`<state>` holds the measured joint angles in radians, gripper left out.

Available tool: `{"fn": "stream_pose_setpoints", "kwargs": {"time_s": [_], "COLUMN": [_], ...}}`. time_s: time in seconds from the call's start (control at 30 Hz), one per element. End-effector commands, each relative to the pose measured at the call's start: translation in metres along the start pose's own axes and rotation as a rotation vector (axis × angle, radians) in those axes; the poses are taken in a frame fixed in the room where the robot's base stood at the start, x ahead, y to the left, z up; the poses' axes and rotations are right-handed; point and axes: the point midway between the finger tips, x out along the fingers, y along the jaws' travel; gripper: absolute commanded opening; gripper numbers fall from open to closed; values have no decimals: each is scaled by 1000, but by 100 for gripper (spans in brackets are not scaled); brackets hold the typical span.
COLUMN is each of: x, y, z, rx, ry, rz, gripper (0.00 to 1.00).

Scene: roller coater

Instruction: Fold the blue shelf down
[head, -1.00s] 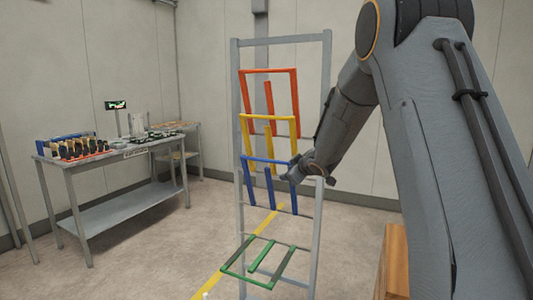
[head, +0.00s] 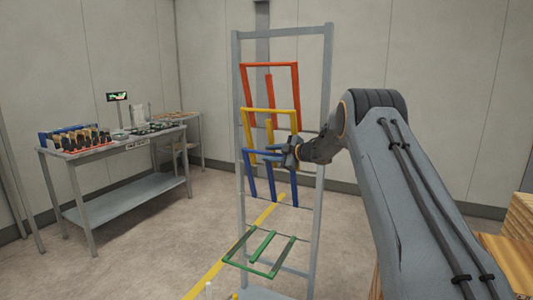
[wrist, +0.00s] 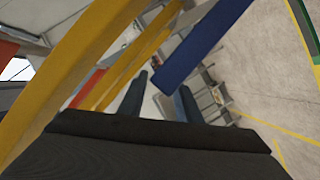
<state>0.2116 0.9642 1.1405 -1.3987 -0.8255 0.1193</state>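The blue shelf (head: 248,175) is a tilted-up frame of bars on the grey rack, folded up nearly upright below the yellow shelf (head: 245,125). My gripper (head: 284,152) is at its upper right corner, in front of or beside the top bar; contact cannot be told. In the wrist view a blue bar (wrist: 203,45) slants ahead of the gripper (wrist: 160,95), whose two dark fingers stand apart with nothing seen between them. Yellow bars (wrist: 88,55) pass close on the left of that view.
The red shelf (head: 270,64) is folded up at the top of the rack (head: 320,110). The green shelf (head: 240,263) at the bottom lies folded down. A grey workbench (head: 125,192) with tools stands left. Wooden pieces (head: 519,262) are at the right.

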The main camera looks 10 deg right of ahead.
Motion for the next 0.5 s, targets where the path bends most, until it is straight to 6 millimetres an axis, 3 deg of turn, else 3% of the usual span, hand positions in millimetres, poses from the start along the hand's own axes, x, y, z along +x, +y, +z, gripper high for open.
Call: {"fn": "stream_pose_setpoints", "kwargs": {"time_s": [0.2,0.5], "x": [19,22], "y": [0,0], "z": [0,0], "rx": [-1,1], "ry": [-1,-1], "rz": [0,1], "gripper": [31,31]}}
